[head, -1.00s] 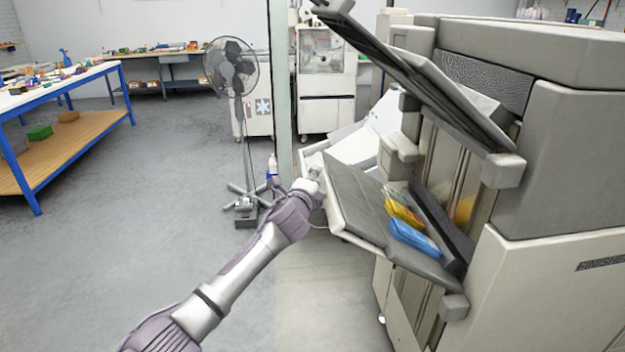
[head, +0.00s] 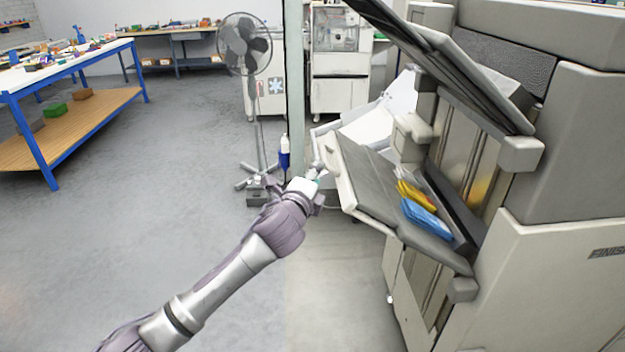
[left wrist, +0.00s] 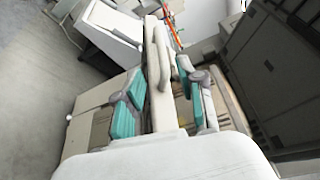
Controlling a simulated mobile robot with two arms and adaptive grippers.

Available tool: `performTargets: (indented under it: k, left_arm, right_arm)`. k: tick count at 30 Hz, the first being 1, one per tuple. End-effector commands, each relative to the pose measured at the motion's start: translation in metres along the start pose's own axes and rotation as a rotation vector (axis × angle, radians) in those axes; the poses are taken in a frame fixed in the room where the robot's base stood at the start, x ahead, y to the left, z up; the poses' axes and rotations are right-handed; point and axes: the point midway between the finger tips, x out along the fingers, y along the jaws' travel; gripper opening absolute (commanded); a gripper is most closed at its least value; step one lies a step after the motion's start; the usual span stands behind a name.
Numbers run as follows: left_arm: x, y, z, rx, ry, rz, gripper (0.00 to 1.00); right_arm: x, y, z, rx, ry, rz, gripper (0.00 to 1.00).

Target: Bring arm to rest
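My left arm reaches in from the bottom left in the head view. My left gripper (head: 312,180) is just left of the outer edge of the folded-down tray (head: 372,200) on the large grey-beige machine (head: 556,205). In the left wrist view, the fingers of the left gripper (left wrist: 163,98) with teal pads stand apart. A beige edge of the machine shows between and beyond them, and I see no contact with the pads. My right arm and gripper do not show.
Yellow and blue packets (head: 424,216) lie on the tray. A raised dark panel (head: 450,70) juts out above it. A thin pale post (head: 295,90) and a standing fan (head: 246,50) are behind the gripper. A blue-framed workbench (head: 75,110) is at left. The floor between is clear.

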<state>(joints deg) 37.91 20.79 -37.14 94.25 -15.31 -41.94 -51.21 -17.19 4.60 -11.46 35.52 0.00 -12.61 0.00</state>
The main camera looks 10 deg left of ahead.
Motion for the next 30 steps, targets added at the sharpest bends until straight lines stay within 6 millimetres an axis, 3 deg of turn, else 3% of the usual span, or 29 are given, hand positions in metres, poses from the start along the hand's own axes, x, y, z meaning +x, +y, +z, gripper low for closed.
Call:
performTargets:
  k: [6,15,19,20,23,26,30]
  left_arm:
    - [-0.016,0.0,0.0,0.0,0.0,0.0,0.39]
    - [-0.017,0.0,0.0,0.0,-0.001,0.0,0.39]
    - [-0.014,0.019,0.001,-0.029,-0.002,0.032,0.39]
    - [-0.013,0.03,0.001,-0.047,-0.002,0.049,0.39]
    - [-0.01,0.085,0.0,-0.135,-0.008,0.138,0.39]
    - [-0.014,0.159,-0.001,-0.259,-0.024,0.253,0.39]
    - [-0.036,0.266,-0.006,-0.437,-0.068,0.415,0.39]
  right_arm:
    - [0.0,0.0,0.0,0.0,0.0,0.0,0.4]
    - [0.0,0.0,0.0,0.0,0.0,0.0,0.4]
    - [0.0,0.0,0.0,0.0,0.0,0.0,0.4]
    - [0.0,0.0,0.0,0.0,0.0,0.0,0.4]
    - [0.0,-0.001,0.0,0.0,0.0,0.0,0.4]
    - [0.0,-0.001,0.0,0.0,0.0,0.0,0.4]
    - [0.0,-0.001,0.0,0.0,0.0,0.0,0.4]
